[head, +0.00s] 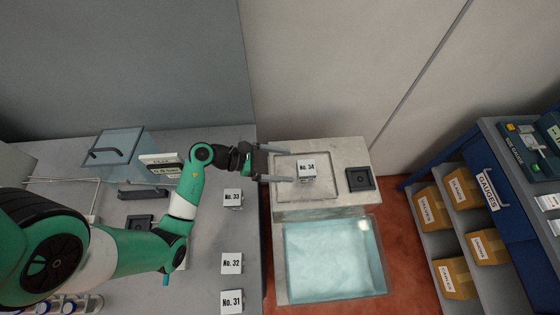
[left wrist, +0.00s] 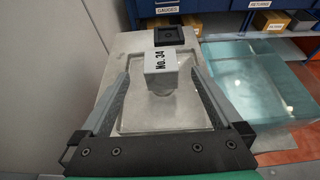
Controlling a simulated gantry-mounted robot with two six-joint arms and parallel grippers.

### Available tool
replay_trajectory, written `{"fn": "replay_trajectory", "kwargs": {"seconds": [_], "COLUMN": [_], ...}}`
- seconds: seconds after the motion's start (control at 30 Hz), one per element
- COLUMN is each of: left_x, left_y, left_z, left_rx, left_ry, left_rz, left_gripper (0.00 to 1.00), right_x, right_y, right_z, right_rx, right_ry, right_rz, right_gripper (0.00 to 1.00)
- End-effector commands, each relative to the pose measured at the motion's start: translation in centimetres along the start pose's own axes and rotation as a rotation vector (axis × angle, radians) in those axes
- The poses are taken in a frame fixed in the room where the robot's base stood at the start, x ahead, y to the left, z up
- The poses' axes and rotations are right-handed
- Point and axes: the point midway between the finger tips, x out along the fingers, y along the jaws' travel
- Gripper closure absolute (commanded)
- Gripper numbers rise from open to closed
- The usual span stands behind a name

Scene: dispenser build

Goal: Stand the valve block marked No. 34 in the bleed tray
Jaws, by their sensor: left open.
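The valve block marked No. 34 (head: 306,167), pale with a white label, stands upright in the shallow recessed bleed tray (head: 326,188) on a pale slab. It also shows in the left wrist view (left wrist: 161,63), its narrower lower part under the labelled top. My left gripper (head: 303,166) reaches in from the left and is open. In the left wrist view its two fingers lie on either side of the block, with a visible gap on each side. The block's base contact is partly hidden by its top. My right gripper is not in view.
Blocks No. 33 (head: 233,198), No. 32 (head: 231,263) and No. 31 (head: 232,301) stand along the left table's edge. A black square fixture (head: 360,178) sits right of the tray. A water-filled basin (head: 333,258) lies in front. Shelves with boxes (head: 432,208) stand right.

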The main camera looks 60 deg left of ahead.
Motion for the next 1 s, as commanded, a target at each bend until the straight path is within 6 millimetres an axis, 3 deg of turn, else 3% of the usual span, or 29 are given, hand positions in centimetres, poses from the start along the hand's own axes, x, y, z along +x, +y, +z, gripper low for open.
{"fn": "replay_trajectory", "kwargs": {"seconds": [0.1, 0.47, 0.57, 0.67, 0.77, 0.8, 0.87, 0.9, 0.97, 1.0], "left_x": [-0.8, -0.8, -0.7, -0.5, -1.4, -2.4, -4.9, -7.0, -11.0, -14.1], "left_y": [0.0, 0.0, 0.4, 1.6, 2.7, 2.8, 2.4, 2.0, 1.2, 0.7], "left_z": [0.0, 0.0, 1.4, 6.7, 16.3, 20.9, 27.7, 32.0, 38.0, 41.7], "left_rx": [0.001, 0.001, 0.005, 0.003, -0.039, -0.077, -0.162, -0.242, -0.401, -0.549], "left_ry": [0.0, 0.0, -0.037, -0.181, -0.457, -0.595, -0.816, -0.966, -1.192, -1.341], "left_rz": [0.001, -0.001, 0.01, 0.043, 0.061, 0.049, -0.001, -0.059, -0.197, -0.334], "left_gripper": [0.0, 0.0, 0.0, 0.0, 0.0, 0.0, 0.0, 0.0, 0.0, 0.0], "right_x": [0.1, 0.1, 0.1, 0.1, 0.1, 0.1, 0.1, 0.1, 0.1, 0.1], "right_y": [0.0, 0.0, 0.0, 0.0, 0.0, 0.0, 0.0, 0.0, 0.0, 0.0], "right_z": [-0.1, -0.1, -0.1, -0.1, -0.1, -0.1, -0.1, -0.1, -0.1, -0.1], "right_rx": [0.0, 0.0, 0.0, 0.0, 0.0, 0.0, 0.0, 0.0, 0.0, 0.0], "right_ry": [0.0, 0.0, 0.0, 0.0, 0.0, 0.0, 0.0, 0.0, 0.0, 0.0], "right_rz": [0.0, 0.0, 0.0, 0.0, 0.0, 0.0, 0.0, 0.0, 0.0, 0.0], "right_gripper": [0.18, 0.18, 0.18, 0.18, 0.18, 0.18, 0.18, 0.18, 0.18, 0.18]}}
